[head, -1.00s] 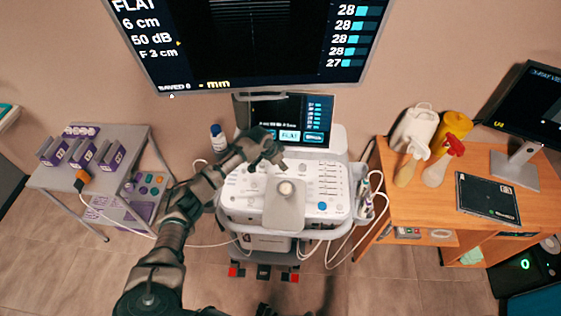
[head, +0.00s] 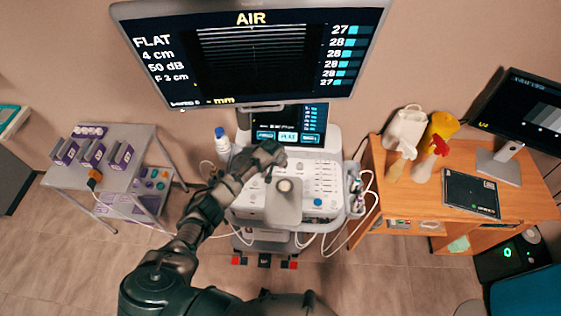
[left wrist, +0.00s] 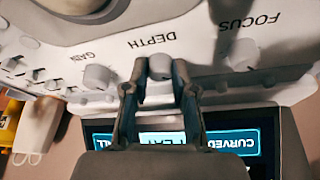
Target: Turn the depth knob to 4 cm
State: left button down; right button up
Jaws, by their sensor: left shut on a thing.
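The ultrasound console (head: 318,185) stands in the middle of the head view. In the left wrist view the depth knob (left wrist: 160,66) sits below the DEPTH label, between the two fingers of my left gripper (left wrist: 158,75). The fingers are shut on the knob. In the head view my left gripper (head: 270,158) reaches over the console's upper left part and hides the knob. The large monitor (head: 163,68) reads FLAT, 4 cm, 50 dB and F 3 cm, with AIR at the top. My right gripper does not show.
A smaller screen (head: 312,122) stands behind the panel. A cart with probes (head: 110,183) is at left; a wooden desk (head: 415,200) with bottles is at right.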

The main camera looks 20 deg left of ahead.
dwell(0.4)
pick_arm(q)
jog(key=c, duration=0.9)
grip_release()
jog(key=shift+c, duration=0.2)
jog(key=v, duration=1.1)
jog(key=shift+r, duration=0.3)
jog(key=shift+s+f, duration=0.1)
jog(key=shift+s, duration=0.1)
